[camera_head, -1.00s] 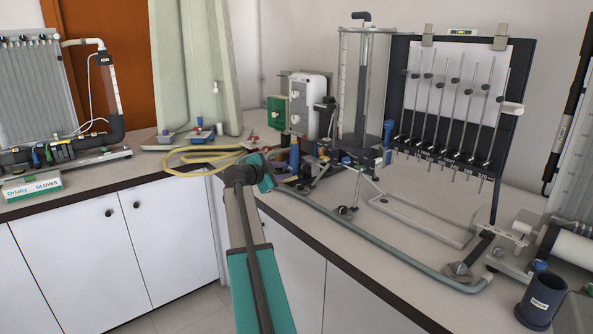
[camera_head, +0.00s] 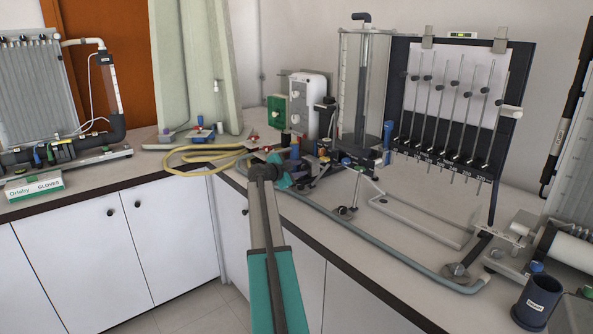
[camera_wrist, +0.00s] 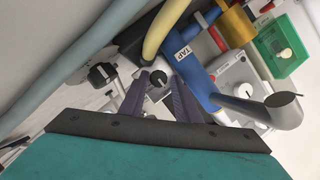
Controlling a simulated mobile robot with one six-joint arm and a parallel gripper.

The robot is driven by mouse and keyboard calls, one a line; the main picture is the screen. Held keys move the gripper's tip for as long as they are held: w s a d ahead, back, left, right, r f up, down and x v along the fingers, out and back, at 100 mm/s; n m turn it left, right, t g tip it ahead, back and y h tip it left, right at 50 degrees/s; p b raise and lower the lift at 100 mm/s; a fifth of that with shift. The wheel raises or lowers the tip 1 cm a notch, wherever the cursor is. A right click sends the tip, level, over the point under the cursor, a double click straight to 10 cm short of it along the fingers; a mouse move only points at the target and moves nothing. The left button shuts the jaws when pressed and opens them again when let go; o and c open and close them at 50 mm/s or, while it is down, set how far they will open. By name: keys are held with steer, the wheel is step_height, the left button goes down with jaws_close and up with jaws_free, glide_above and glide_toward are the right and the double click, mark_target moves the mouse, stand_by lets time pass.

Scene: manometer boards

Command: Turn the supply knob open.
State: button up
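My gripper (camera_wrist: 160,82) reaches down over the bench, its two dark fingers apart. In the wrist view, a small dark round knob (camera_wrist: 157,77) with a white pointer mark shows between the fingertips. I cannot tell whether the fingers touch it, and no label on it can be read. Right beside it is a blue pipe labelled TAP (camera_wrist: 187,54), joined to a yellow hose (camera_wrist: 165,25). In the head view, my gripper (camera_head: 287,180) is by the fittings at the bench's front edge, and my arm hides the knob there.
Another black knob (camera_wrist: 101,74) is left of the fingers in the wrist view. A grey open pipe end (camera_wrist: 283,104) is close on the right. A green box (camera_head: 277,111) stands behind the fittings, and a grey hose (camera_head: 365,243) runs along the front of the bench.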

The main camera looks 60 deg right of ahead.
steer(key=shift+c, duration=0.5)
jaws_close()
steer(key=shift+w+r+n+b, duration=0.15)
steer(key=shift+r+n+b, duration=0.1)
steer(key=shift+n+b, duration=0.3)
steer(key=shift+o, duration=0.5)
jaws_free()
steer(key=shift+d, duration=0.1)
steer(key=shift+f, duration=0.1)
steer(key=shift+a, duration=0.2)
steer(key=b+v, duration=0.2)
steer(key=v, duration=1.1)
steer(key=shift+a+r+g, duration=0.15)
steer(key=shift+r+g, duration=0.1)
steer(key=shift+g, duration=0.05)
